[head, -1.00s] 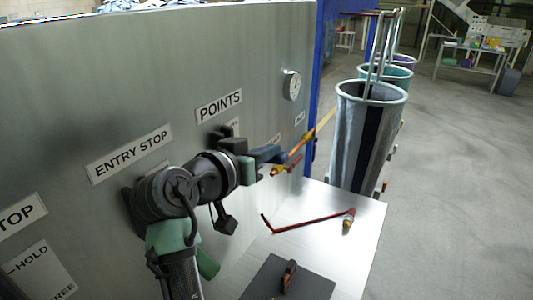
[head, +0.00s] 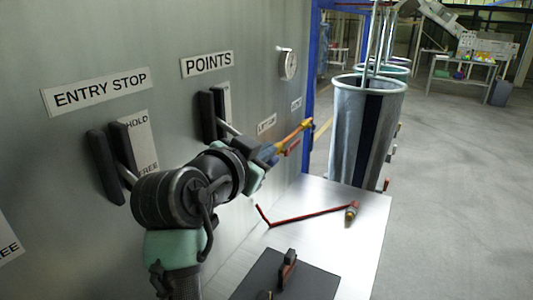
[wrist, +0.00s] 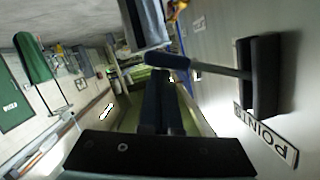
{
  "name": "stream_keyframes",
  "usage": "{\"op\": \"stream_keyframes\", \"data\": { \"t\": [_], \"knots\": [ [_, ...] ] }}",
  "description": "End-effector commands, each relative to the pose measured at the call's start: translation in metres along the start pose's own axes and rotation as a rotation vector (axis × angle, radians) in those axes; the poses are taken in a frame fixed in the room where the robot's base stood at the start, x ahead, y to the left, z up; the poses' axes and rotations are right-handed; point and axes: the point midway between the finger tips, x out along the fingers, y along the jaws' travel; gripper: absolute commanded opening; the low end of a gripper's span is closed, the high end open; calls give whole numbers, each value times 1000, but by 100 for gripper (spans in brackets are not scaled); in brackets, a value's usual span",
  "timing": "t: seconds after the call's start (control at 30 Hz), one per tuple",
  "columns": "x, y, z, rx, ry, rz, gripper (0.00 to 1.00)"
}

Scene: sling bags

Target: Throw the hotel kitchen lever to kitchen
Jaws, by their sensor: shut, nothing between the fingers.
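The lever under the POINTS sign (head: 207,65) has a black slotted mount (head: 207,115) on the grey panel and a metal rod running behind my arm. In the wrist view its black mount (wrist: 262,75), rod and dark knob (wrist: 168,61) show, with the POINTS sign (wrist: 265,135) upside down. The knob lies just past my fingertips; I cannot tell whether they touch. My gripper (head: 262,158) is shut and empty, in front of the panel to the right of this lever; its dark fingers (wrist: 160,85) fill the middle of the wrist view. No readable hotel or kitchen marking shows.
Another lever mount (head: 105,165) sits under the ENTRY STOP sign (head: 97,92). A yellow-orange bar (head: 296,134) sticks out beyond my gripper. A red rod (head: 300,217) lies on the metal shelf (head: 355,235).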

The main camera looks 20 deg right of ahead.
Motion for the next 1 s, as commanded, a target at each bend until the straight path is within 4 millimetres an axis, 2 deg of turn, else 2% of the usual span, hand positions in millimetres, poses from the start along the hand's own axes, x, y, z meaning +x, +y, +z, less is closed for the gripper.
{"op": "stream_keyframes", "data": {
  "t": [0.67, 0.77, 1.0],
  "knots": [
    [0, -1, 2, -2, -2, 1, 0],
    [-2, -4, -7, 0, 0, 0, 0],
    [-12, -18, -46, 3, 3, -2, 0]
  ]
}}
